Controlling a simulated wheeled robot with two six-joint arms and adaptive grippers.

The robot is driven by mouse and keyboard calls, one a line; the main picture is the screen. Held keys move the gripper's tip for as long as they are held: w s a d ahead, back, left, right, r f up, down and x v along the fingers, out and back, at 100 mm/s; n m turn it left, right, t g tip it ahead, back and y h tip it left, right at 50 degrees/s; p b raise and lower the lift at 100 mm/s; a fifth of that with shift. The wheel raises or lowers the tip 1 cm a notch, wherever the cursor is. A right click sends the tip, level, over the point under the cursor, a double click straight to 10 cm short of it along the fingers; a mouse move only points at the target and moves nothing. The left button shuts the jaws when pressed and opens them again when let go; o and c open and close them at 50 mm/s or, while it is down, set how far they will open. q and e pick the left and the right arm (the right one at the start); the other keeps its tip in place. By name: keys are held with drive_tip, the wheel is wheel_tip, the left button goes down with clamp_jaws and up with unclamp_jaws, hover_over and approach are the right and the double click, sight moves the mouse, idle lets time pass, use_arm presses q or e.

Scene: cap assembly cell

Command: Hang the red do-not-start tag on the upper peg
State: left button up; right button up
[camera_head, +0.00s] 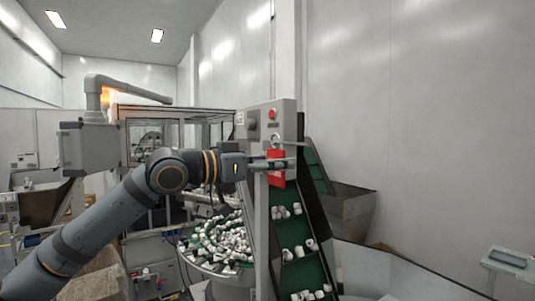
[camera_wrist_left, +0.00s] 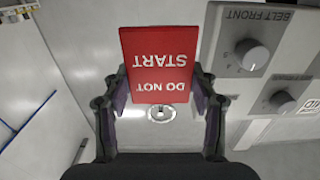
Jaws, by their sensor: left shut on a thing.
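My left gripper (camera_head: 268,163) is shut on the red tag (camera_head: 276,174) in front of the grey control box. In the left wrist view, the tag (camera_wrist_left: 160,62) sits between the two fingers of the gripper (camera_wrist_left: 160,85), its white words "DO NOT START" upside down. A round metal ring or flange (camera_wrist_left: 160,113) shows just below the tag there; I cannot tell whether it is a peg's base. In the head view a thin bar (camera_head: 292,143) sticks out to the right just above the tag. I cannot tell whether the tag touches a peg. My right gripper is out of view.
The control box (camera_head: 286,112) carries a red button (camera_head: 272,113) and knobs; a "BELT FRONT" knob (camera_wrist_left: 252,55) is close to the right finger. A green conveyor (camera_head: 290,250) with white caps runs below, beside a feeder bowl (camera_head: 215,262) full of caps.

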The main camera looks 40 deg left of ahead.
use_arm(q)
drive_tip(key=shift+w+d+f+p, duration=0.2)
drive_tip(key=shift+w+f+p, duration=0.1)
drive_tip(key=shift+w, duration=0.2)
drive_tip(key=shift+w+d+f+p, duration=0.2)
drive_tip(key=shift+w+p, duration=0.1)
drive_tip(key=shift+w, duration=0.15)
drive_tip(key=o, duration=1.1)
